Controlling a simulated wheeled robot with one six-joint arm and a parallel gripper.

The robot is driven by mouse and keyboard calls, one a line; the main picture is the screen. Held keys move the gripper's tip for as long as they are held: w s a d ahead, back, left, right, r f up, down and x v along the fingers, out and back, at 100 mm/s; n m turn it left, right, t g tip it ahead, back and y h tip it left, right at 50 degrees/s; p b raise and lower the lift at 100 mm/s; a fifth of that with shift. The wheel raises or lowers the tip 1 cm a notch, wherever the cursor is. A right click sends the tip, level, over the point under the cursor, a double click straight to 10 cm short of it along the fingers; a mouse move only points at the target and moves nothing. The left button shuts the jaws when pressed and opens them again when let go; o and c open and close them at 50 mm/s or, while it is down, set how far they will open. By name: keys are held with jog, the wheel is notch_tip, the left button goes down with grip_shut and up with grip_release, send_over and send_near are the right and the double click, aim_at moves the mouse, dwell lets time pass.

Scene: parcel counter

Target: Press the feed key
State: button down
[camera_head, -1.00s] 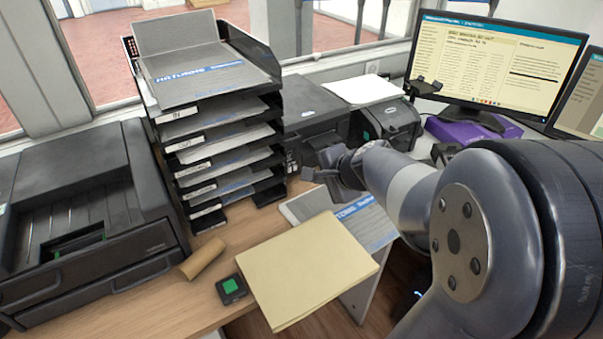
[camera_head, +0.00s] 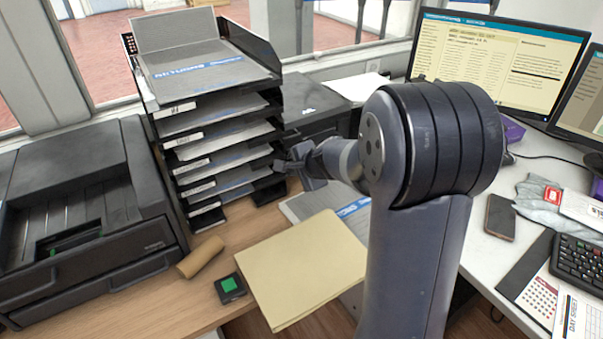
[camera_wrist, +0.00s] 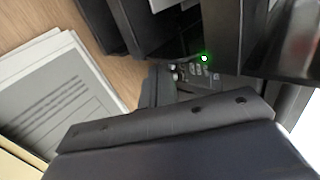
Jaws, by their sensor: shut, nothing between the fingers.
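My gripper (camera_head: 288,167) is shut and empty, in front of the right side of the letter-tray stack. In the wrist view, my gripper (camera_wrist: 160,82) points at a dark machine front with a lit green lamp (camera_wrist: 204,58). Small buttons and pale markings (camera_wrist: 190,72) sit just below the lamp, partly hidden by my gripper. No key there can be read as the feed key. I cannot tell whether my gripper touches the panel.
The letter-tray stack (camera_head: 205,150) stands left of my gripper, a black printer (camera_head: 308,105) behind it. A yellow envelope (camera_head: 300,270) and papers lie below. A cardboard tube (camera_head: 200,257) lies near the left machine (camera_head: 85,220). Monitors and a keyboard (camera_head: 580,262) are at right.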

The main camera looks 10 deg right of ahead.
jog(key=shift+w+a, duration=0.1)
jog(key=shift+w, duration=0.05)
jog(key=shift+w+a, duration=0.1)
jog(key=shift+w, duration=0.25)
jog(key=shift+w+r, duration=0.2)
dwell(0.3)
